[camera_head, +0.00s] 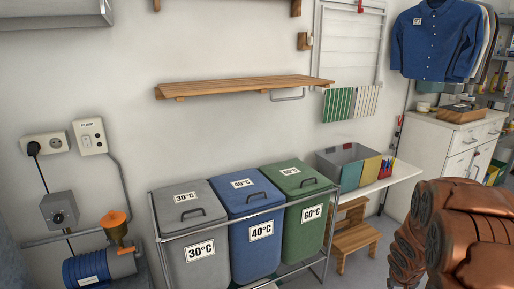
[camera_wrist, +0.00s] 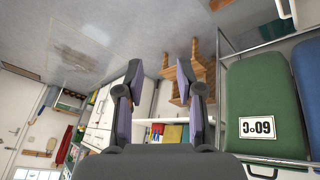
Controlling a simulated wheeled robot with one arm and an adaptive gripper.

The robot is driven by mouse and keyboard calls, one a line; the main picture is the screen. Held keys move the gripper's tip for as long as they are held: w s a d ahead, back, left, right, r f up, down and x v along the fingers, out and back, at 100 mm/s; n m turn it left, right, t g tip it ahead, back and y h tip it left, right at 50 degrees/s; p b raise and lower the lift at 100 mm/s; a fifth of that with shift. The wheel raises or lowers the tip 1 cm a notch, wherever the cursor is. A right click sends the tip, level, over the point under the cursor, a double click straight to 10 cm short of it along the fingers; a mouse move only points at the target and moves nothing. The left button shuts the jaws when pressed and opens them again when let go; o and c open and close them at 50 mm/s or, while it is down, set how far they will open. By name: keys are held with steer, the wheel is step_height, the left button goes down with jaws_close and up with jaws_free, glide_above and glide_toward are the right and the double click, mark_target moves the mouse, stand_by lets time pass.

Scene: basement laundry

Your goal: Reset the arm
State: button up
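My gripper (camera_wrist: 162,70) shows in the wrist view with its two dark fingers spread apart and nothing between them. The wrist picture is upside down, with the grey floor at the top. The wooden step stool (camera_wrist: 180,82) and the white cabinet (camera_wrist: 105,108) appear behind the fingers, apart from them. In the head view, copper-coloured links of my arm are folded at the lower right. My gripper cannot be made out there.
Grey, blue and green laundry bins (camera_head: 257,222) stand in a metal frame along the wall. A wooden shelf (camera_head: 240,87) is above them. A stool (camera_head: 352,236) and white cabinet (camera_head: 447,142) stand to the right. A blue pump (camera_head: 98,268) is at lower left. Open floor shows near the stool.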

steer(key=s+a+r+g+p, duration=0.1)
steer(key=s+a+r+p, duration=0.15)
steer(key=r, duration=0.35)
steer(key=s+a+r+p, duration=0.2)
steer(key=s+a+r, duration=0.15)
steer(key=r, duration=0.35)
steer(key=s+a+r+n+g+y+p, duration=0.1)
steer(key=s+a+r+n+g+p, duration=0.1)
steer(key=s+a+r+p, duration=0.4)
steer(key=s+a+r+n+g+y+p, duration=0.1)
steer(key=s+a+r+p, duration=0.5)
steer(key=s+a+r, duration=0.8)
steer(key=s+a+g+y, duration=0.1)
steer(key=s, duration=0.5)
steer(key=shift+r+n+g+y, duration=0.15)
steer(key=shift+n+g+y, duration=0.15)
steer(key=shift+n, duration=0.1)
